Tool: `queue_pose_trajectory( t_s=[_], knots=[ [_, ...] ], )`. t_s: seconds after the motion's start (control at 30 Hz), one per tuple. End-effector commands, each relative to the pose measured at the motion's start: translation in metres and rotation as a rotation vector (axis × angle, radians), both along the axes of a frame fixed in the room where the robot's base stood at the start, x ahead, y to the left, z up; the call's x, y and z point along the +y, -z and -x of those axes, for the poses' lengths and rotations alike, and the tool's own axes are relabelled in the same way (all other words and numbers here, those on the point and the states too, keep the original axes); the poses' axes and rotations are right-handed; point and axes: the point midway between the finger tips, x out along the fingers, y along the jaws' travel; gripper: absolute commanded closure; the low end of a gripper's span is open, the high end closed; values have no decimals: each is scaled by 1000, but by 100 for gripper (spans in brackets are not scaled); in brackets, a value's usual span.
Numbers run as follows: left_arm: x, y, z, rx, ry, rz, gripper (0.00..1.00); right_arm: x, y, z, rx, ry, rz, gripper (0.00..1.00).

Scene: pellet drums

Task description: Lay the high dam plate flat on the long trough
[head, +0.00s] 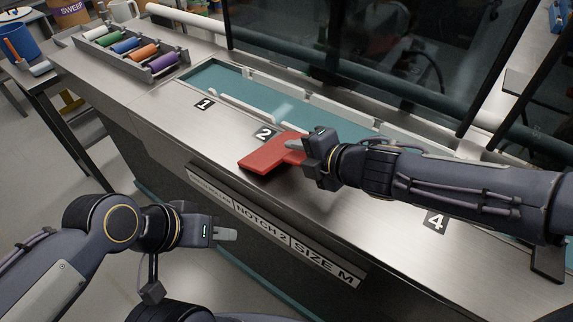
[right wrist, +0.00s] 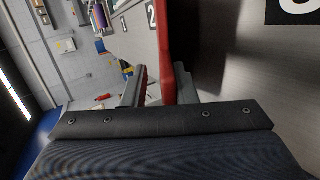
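The red high dam plate (head: 262,158) is at the front edge of the counter, beside the label 2, and tilts a little in the picture. My right gripper (head: 297,146) is at its right end, with the plate between its fingers and one finger showing over the red surface. In the right wrist view the plate (right wrist: 165,45) shows nearly edge-on, against the lower finger, with a dark shadow beside it on the counter. My left gripper (head: 222,234) is in front of the counter, empty; its finger gap does not show clearly. The long trough (head: 215,78) is the teal-floored channel behind the labels.
White low walls (head: 318,104) stand in the trough. A grey rack (head: 150,70) with coloured rolls is at the back left. A sign strip (head: 262,222) reading NOTCH 2 and SIZE M runs along the counter's front. Bare counter (head: 385,220) lies around the label 4 (head: 435,221).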

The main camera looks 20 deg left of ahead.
Motion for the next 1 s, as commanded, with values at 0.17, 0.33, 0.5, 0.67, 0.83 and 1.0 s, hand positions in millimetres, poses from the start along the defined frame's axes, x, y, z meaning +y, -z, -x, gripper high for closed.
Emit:
queue_pose_trajectory(
  t_s=[0.17, 0.33, 0.5, 0.67, 0.83, 1.0],
  knots=[
    [0, -17, 0, 0, 0, 0, 64, -18, -15, 10, 0, 2, 0, 75],
    [0, -29, 0, 0, 0, 0, 64, -33, -25, 20, 0, 2, 0, 75],
    [0, -41, 0, 0, 0, 0, 64, -47, -34, 28, -1, 2, 0, 75],
    [0, -44, 0, 0, 0, 0, 64, -53, -36, 33, -1, 0, 0, 75],
    [0, -43, 0, 0, 0, 0, 64, -54, -35, 33, -1, 0, 0, 75],
    [0, -51, 0, 0, 0, 0, 64, -55, -42, 33, -1, 0, -1, 75]
  ],
)
